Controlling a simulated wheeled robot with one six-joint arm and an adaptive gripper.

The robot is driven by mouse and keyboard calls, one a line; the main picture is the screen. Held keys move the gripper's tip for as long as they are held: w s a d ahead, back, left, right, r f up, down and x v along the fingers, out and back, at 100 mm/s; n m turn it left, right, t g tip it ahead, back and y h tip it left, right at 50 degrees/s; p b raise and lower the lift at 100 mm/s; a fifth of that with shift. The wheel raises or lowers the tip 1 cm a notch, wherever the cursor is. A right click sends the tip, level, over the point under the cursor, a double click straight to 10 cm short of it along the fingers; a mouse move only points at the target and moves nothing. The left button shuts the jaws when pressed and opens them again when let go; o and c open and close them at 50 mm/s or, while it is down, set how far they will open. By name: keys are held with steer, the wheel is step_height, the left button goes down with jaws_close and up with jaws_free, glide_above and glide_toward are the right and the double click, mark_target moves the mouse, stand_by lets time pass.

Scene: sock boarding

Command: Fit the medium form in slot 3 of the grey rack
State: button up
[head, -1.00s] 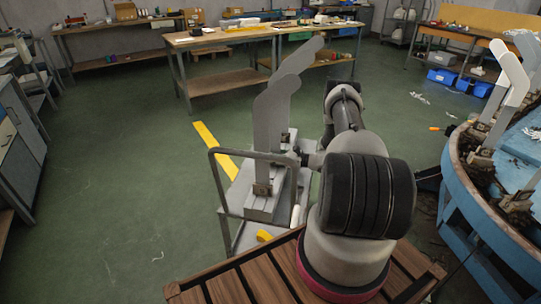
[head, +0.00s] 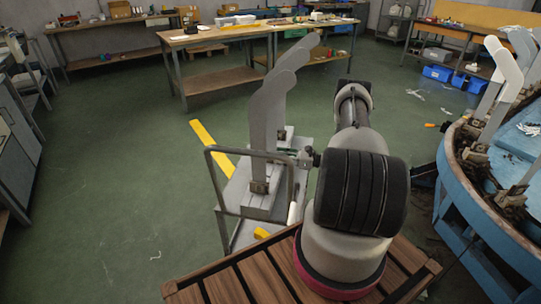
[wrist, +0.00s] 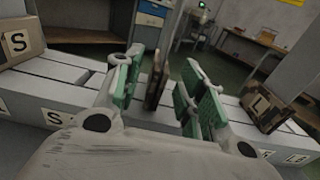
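In the wrist view my gripper (wrist: 160,85) is open, with green-padded fingers on both sides of a gap. A narrow brown piece (wrist: 154,80) shows upright and edge-on in the gap, apart from the right fingers; I cannot tell whether it touches the left ones or is the medium form. In the head view two grey forms, one near (head: 264,130) and one farther (head: 296,55), stand upright on the rack (head: 262,204). My fingers are not clear there.
The rack sits on a cart with a raised metal handle (head: 222,185). A blue round machine (head: 465,205) with white forms stands at the right. Workbenches (head: 215,40) stand at the back. The green floor (head: 110,180) at the left is mostly clear.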

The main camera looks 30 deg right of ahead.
steer(key=v, duration=0.5)
steer(key=shift+s+d, duration=0.2)
stand_by(0.3)
